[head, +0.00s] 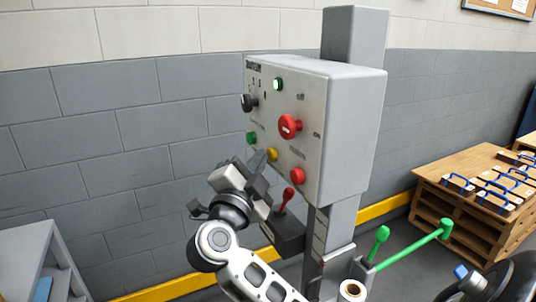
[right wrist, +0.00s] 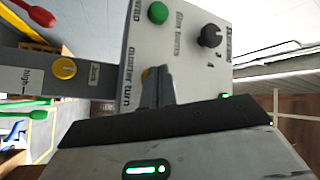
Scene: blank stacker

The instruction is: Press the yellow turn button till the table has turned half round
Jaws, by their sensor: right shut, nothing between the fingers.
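The yellow turn button (head: 272,154) is on the front face of the grey control box (head: 345,135), low down between a green and a red button. My right gripper (head: 262,160) is shut and empty, its fingertips right at the yellow button from the left. In the right wrist view the shut fingers (right wrist: 157,82) cover most of the yellow button (right wrist: 146,73), beside the words "quarter turn". I cannot tell whether they touch or press it. My left gripper is not in view. I cannot make out the turning table in either view.
The box also carries a large red knob (head: 289,127), a black knob (head: 249,102), a green button (head: 251,138) and a lower red button (head: 298,176). Below stands a red lever (head: 287,197). Green-ended handles (head: 380,236) are at lower right, before a wooden rack (head: 485,235).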

